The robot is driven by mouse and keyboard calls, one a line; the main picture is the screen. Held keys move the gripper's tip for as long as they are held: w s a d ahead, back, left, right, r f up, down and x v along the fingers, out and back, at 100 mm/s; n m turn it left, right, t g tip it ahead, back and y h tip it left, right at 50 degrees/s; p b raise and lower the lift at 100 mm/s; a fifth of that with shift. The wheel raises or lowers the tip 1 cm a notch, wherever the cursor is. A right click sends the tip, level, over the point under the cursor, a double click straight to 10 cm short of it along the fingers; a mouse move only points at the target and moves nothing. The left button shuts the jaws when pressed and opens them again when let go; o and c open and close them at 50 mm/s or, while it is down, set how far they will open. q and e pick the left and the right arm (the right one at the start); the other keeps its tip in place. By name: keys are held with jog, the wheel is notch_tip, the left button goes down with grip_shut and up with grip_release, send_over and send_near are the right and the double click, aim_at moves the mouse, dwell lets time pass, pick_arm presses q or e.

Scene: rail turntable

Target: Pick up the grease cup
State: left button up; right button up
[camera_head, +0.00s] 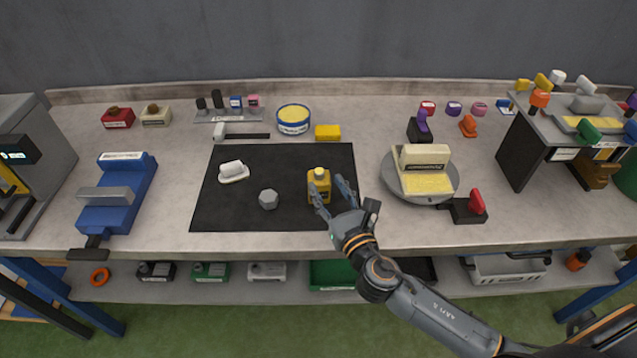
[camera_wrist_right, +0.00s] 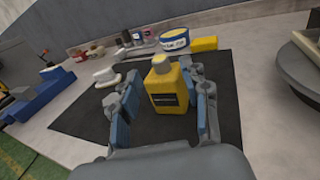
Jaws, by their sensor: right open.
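A yellow bottle (camera_head: 319,186) with a paler cap and a dark label stands upright on the black mat (camera_head: 230,212). My right gripper (camera_head: 331,192) is open at it, and in the right wrist view the blue-padded fingers stand on either side of the bottle (camera_wrist_right: 170,86), with a gap at the left finger. Contact at the right finger cannot be told. A small grey faceted piece (camera_head: 268,199) lies on the mat left of the bottle. A round yellow and blue tin (camera_head: 293,119) stands behind the mat. No label reading "grease cup" is legible. My left gripper is out of view.
A white brush-like piece (camera_head: 233,172) lies on the mat's left. A yellow block (camera_head: 328,132) sits behind the mat. A round turntable (camera_head: 434,196) with a cream block stands to the right, and a blue vise-like device (camera_head: 118,195) to the left. The mat's front is clear.

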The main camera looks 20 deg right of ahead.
aim_at(321, 175)
jog(key=w, duration=0.3)
jog(key=shift+r, duration=0.2)
jog(key=shift+w+a+f+p, duration=0.15)
jog(key=shift+w+p, duration=0.2)
jog(key=shift+w, duration=0.75)
jog(key=shift+w+f, duration=0.1)
jog(key=shift+w, duration=0.15)
jog(key=shift+s, duration=0.1)
jog(key=shift+c, duration=0.9)
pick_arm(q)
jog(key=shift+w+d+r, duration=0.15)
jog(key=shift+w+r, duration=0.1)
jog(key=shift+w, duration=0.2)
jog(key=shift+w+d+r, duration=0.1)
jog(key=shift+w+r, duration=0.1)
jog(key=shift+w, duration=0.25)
pick_arm(e)
grip_shut()
